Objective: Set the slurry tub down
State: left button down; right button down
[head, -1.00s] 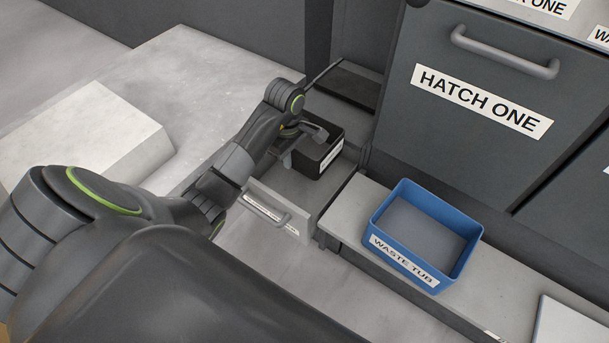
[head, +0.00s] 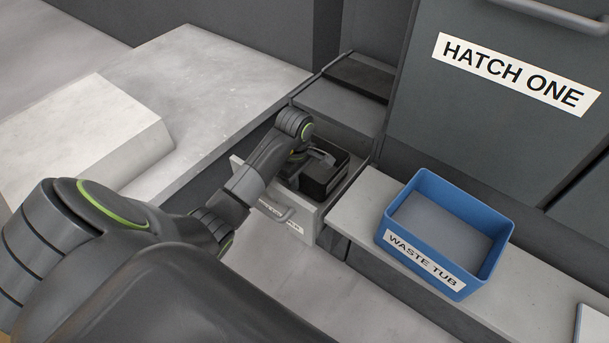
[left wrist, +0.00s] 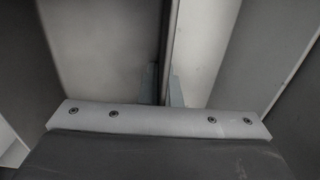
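A black tub (head: 334,180), which I take for the slurry tub, sits low inside an open drawer (head: 302,222). Its label does not show now. My left gripper (head: 318,158) is at the tub's near left rim. In the left wrist view the left gripper's fingers (left wrist: 161,88) stand on both sides of a thin upright wall (left wrist: 169,45), closed on it. I cannot tell whether the tub's bottom touches the drawer floor. My right gripper is not in view.
A blue tub labelled WASTE TUB (head: 480,276) stands on a ledge (head: 362,205) to the right of the drawer. A hatch labelled HATCH ONE (head: 450,115) is above it. A pale stone slab (head: 215,80) lies to the left of the drawer.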

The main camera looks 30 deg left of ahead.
aim_at(306, 170)
pick_arm(q)
jog(key=w, duration=0.3)
jog(key=shift+w+d+r, duration=0.1)
jog(key=shift+w+d, duration=0.1)
jog(key=shift+w, duration=0.2)
jog(key=shift+s+f, duration=0.15)
jog(key=shift+f, duration=0.5)
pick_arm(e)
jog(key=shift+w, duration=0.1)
pick_arm(q)
jog(key=shift+f, duration=0.1)
jog(key=c, duration=1.6)
grip_release()
jog(key=shift+c, duration=0.2)
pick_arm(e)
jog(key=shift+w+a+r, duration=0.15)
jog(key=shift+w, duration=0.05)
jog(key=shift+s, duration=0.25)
